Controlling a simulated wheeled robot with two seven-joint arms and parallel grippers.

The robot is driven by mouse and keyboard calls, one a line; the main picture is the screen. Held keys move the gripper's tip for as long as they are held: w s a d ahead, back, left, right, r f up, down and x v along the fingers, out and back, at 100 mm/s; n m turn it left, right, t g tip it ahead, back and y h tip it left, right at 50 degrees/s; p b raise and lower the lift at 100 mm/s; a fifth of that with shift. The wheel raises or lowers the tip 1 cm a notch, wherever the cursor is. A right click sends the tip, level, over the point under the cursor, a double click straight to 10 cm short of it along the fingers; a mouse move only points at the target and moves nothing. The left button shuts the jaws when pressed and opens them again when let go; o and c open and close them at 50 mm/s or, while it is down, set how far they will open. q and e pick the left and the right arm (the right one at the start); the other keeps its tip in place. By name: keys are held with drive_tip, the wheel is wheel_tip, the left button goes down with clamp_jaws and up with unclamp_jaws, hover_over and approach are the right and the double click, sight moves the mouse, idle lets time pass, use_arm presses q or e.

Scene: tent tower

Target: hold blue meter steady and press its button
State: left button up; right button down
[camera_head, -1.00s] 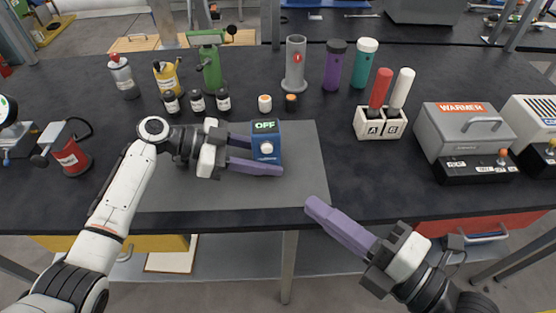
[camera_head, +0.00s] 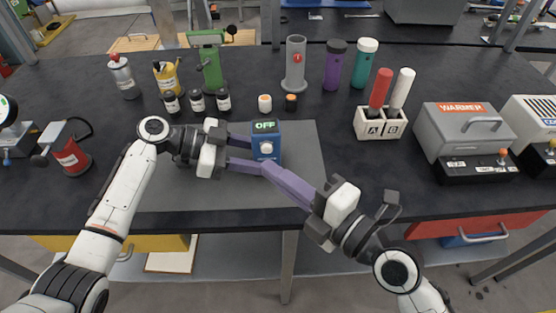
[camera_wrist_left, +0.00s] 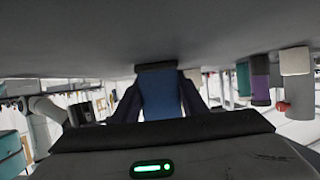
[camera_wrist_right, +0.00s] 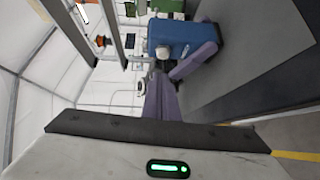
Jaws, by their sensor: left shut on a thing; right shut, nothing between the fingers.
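The blue meter (camera_head: 266,140) stands upright on the grey mat, its display reading OFF. Its round white button (camera_head: 266,148) is on the front face. My left gripper (camera_head: 254,152) is shut on the meter from the left; the left wrist view shows the blue body (camera_wrist_left: 160,98) between the fingers. My right gripper (camera_head: 268,168) is shut with nothing between its fingers. Its tips are just in front of and below the button in the head view. In the right wrist view the tips point toward the meter (camera_wrist_right: 178,38) and its button (camera_wrist_right: 163,53); I cannot tell whether they touch.
The grey mat (camera_head: 230,195) lies on the dark bench. Small bottles (camera_head: 196,100), a grey cylinder (camera_head: 295,65) and purple and teal bottles stand behind. A white A/B holder (camera_head: 380,124) and the warmer (camera_head: 470,130) are to the right. The bench front right of the mat is clear.

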sight(262, 151)
drive_tip(key=shift+w+d+f, duration=0.1)
drive_tip(key=shift+w+d, duration=0.05)
drive_tip(key=shift+w, duration=1.35)
